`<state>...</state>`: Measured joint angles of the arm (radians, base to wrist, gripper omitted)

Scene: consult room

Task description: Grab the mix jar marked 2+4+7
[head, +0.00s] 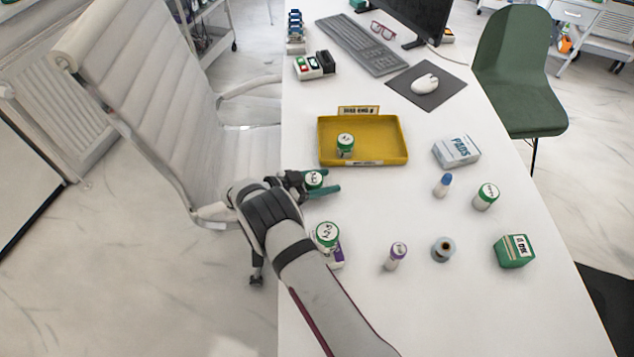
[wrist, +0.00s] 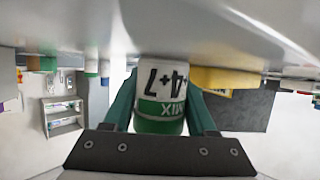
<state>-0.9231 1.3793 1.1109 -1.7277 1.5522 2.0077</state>
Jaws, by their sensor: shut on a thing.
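The mix jar (head: 314,180) has a white body and a green marked cap. It stands upright near the left edge of the white table, between the fingers of my gripper (head: 323,187). In the wrist view, which is upside down, the jar (wrist: 163,82) shows "MIX" on a green band and "4+7" at the end of its mark; the first part is turned out of view. My gripper (wrist: 162,105) is shut on this jar from both sides. I cannot tell whether the jar touches the table.
A yellow tray (head: 385,152) behind holds one green-capped jar (head: 345,146). Another green-capped jar (head: 326,236) stands beside my arm, and one (head: 486,196) stands right. A purple-capped vial (head: 396,255), blue-capped bottle (head: 443,185), pads box (head: 456,150) and green box (head: 514,251) stand around.

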